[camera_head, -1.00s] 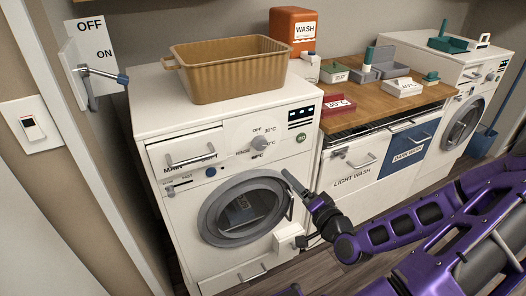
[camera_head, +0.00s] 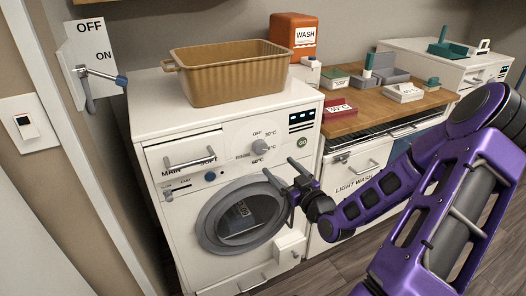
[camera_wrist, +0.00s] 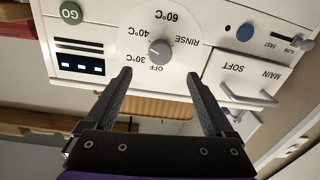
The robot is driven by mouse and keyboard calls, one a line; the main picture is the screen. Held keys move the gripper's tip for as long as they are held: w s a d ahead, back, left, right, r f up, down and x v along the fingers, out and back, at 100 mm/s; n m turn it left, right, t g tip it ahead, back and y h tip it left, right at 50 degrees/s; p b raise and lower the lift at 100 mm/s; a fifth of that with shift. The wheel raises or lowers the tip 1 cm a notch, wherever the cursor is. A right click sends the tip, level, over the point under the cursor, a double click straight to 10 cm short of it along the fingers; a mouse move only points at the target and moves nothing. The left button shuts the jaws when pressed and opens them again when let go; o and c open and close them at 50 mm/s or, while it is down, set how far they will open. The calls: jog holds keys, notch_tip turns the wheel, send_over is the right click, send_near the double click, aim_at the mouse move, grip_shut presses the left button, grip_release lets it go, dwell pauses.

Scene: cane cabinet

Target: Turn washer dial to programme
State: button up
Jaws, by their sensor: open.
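The washer (camera_head: 165,215) is a white front-loader on the left in the head view. Its round grey dial (camera_head: 261,147) sits on the upper front panel, and also shows in the wrist view (camera_wrist: 160,50), upside down. OFF, 30°C, 40°C, 60°C and RINSE are printed around it. I cannot tell surely which mark its pointer faces. My gripper (camera_head: 280,168) is open in front of the panel, just below the dial in the head view. In the wrist view the two fingers of my gripper (camera_wrist: 159,76) stand apart, with the dial beyond and between their tips, not gripped.
The washer has a detergent drawer (camera_head: 190,152), a blue knob (camera_head: 210,176), a green GO button (camera_head: 303,143) and a round glass door (camera_head: 241,217). A tan basket (camera_head: 225,75) stands on top. A wooden counter (camera_head: 385,112) with small boxes is to the right.

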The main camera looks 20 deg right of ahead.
aim_at(262, 150)
jog(key=w, duration=0.7)
jog(key=w+a, duration=0.1)
jog(key=w, duration=0.2)
jog(key=shift+w, duration=0.4)
jog(key=c, duration=1.4)
